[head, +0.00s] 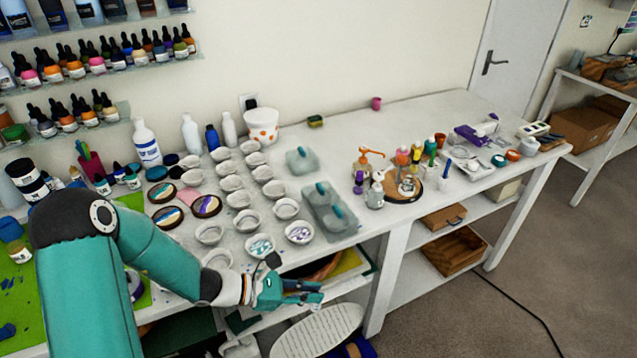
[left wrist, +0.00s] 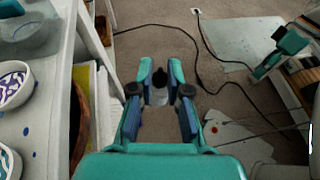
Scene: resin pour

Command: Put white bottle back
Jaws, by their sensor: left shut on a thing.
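My left gripper (head: 297,292) is out past the front edge of the worktable, above the lower shelf. In the left wrist view its fingers (left wrist: 160,103) are shut on a pale bottle with a black top (left wrist: 159,95), which I take as the white bottle. In the head view the gripper mostly hides it. Other white bottles stand at the back of the table: one with a label (head: 147,143), and two plain ones (head: 191,134) (head: 229,130) by a blue bottle. A teal part at upper right of the left wrist view looks like my right gripper (left wrist: 268,66); its jaws are unclear.
Rows of small white bowls (head: 238,199) and a grey mould (head: 329,214) cover the table near my arm. A white bucket (head: 262,126) stands at the back. Shelves of dropper bottles (head: 102,67) hang at left. A white oval board (head: 318,333) lies below the gripper.

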